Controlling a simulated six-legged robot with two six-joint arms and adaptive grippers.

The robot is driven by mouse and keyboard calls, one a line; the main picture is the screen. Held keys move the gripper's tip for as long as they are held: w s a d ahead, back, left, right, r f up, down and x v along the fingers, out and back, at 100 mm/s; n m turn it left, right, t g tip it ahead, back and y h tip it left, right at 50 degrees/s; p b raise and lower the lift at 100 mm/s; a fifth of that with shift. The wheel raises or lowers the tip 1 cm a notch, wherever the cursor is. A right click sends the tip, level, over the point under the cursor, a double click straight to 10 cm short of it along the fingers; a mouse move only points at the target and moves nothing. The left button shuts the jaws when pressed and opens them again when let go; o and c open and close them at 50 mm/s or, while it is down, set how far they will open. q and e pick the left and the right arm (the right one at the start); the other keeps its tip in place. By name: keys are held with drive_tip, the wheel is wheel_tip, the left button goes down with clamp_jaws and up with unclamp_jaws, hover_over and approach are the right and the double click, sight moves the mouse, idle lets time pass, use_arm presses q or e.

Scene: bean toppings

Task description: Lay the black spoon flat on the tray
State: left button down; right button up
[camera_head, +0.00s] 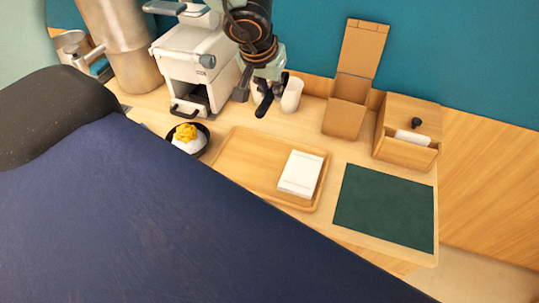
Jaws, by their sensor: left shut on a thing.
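My left gripper (261,86) hangs down from the top middle, above the back of the counter, in front of the white machine's right side. It is shut on a dark, slim thing that looks like the black spoon (264,103), pointing downward and tilted. The spoon is held above the counter, up and behind the tray; its full shape is partly hidden by the fingers. The wooden tray (240,172) lies flat at the middle of the counter, with a white box-like block (301,173) on its right part. My right gripper is not in view.
A black bowl (205,150) with white and yellow food stands left of the tray. White cups (292,95) stand behind the gripper. A dark green mat (385,207), an open cardboard box (345,115) and a wooden box (405,148) are at right. A large dark-blue shape hides the near side.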

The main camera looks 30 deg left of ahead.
sight(269, 93)
use_arm(q)
drive_tip(key=shift+a+f, duration=0.15)
drive_tip(key=shift+f, duration=0.1)
drive_tip(key=x, duration=0.2)
drive_tip(key=shift+s+f, duration=0.15)
drive_tip(key=shift+f, duration=0.35)
drive_tip(key=f+b, duration=0.6)
drive_tip(key=f, duration=0.4)
drive_tip(key=f+b, duration=0.6)
drive_tip(key=f, duration=0.3)
drive_tip(key=shift+d+f, duration=0.2)
drive_tip(key=shift+f, duration=0.2)
drive_tip(key=shift+a+f+b, duration=0.1)
drive_tip(key=shift+f+b, duration=0.35)
drive_tip(key=shift+f, duration=0.2)
drive_tip(key=shift+f+b, duration=0.95)
drive_tip(key=shift+f, duration=0.85)
drive_tip(key=shift+r, duration=0.1)
